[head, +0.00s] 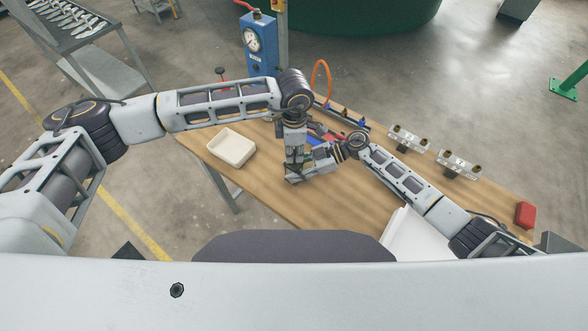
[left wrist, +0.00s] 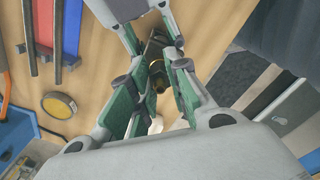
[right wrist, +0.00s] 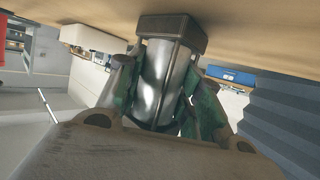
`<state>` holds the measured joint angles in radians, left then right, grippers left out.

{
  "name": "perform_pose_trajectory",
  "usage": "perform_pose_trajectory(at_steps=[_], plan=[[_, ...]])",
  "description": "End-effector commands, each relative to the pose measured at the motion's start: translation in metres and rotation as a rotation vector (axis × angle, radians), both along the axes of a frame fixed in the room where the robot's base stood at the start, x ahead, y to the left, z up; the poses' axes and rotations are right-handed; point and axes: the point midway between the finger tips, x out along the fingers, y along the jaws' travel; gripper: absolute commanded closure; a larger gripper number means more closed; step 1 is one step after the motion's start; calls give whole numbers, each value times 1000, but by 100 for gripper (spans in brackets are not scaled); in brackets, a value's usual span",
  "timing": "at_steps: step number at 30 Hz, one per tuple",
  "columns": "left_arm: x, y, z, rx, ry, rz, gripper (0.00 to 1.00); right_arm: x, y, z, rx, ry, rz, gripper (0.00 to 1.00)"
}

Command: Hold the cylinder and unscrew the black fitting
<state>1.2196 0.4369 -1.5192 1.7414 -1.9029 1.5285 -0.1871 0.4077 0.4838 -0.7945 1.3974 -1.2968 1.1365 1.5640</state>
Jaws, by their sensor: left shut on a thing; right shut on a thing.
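My left gripper (left wrist: 157,95) is shut on a small dark piece with a brassy ring, which looks like the black fitting (left wrist: 158,76). The fingers hide most of that piece. In the head view my left gripper (head: 294,174) points down and meets my right gripper (head: 318,160) above the table. The join between cylinder and fitting is hidden there.
A cream tray (head: 232,148) lies on the wooden table at left. A blue gauge box (head: 258,46) and an orange hose (head: 320,78) stand behind. Two silver fixtures (head: 408,139) (head: 458,164) and a red box (head: 525,215) line the right side. Bare tabletop lies in front of the grippers.

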Motion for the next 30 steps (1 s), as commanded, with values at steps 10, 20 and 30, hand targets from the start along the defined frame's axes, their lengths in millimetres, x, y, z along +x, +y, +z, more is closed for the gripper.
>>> perform_pose_trajectory(at_steps=[10,20,30], plan=[[0,-1,0,-1,0,203,100,0,0,0,0,0,-1,100],[-1,0,0,0,1,352,100,0,0,0,0,0,-1,100],[0,0,0,-1,1,356,100,0,0,0,0,0,-1,100]])
